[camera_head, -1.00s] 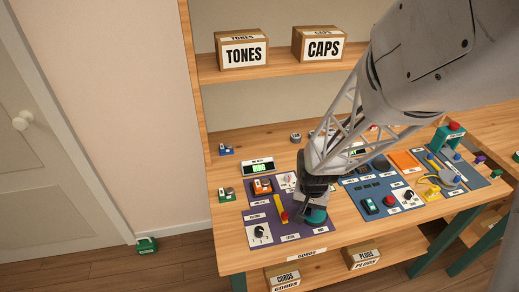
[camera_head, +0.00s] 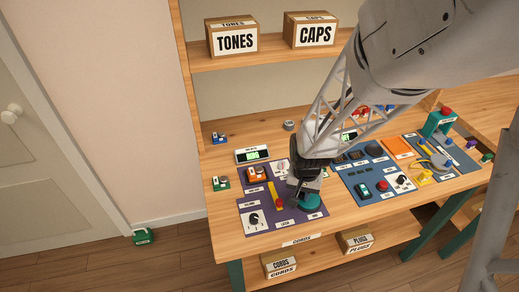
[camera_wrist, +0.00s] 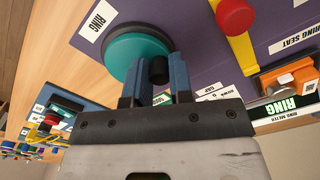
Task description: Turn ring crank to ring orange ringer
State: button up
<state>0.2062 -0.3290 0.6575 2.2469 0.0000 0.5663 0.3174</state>
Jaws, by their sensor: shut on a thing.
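The ring crank is a teal disc with a dark rim and a black upright handle. In the head view the crank (camera_head: 310,203) lies at the front right of the purple panel, partly hidden by my gripper. In the wrist view the teal disc (camera_wrist: 133,52) lies beside the RING label. My gripper (camera_wrist: 160,72) is shut on the crank's black handle (camera_wrist: 158,71), with one blue finger on each side. The orange ringer (camera_head: 256,174) sits at the panel's back left. It also shows at the right in the wrist view (camera_wrist: 289,81), beside its RING SEAT label.
A yellow lever with a red knob (camera_head: 279,204) stands just left of the crank. A dial (camera_head: 254,219) is at the panel's front left. The ring meter (camera_head: 253,154) stands behind the orange ringer. Green (camera_head: 221,183) and blue (camera_head: 219,138) ringers stand left of the panel.

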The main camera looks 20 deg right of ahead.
jog(key=shift+w+d, duration=0.3)
jog(key=shift+w, duration=0.2)
dwell(0.4)
jog(key=o, duration=0.6)
jog(key=shift+r, duration=0.2)
jog(key=shift+r, duration=3.8)
jog(key=shift+r, duration=0.1)
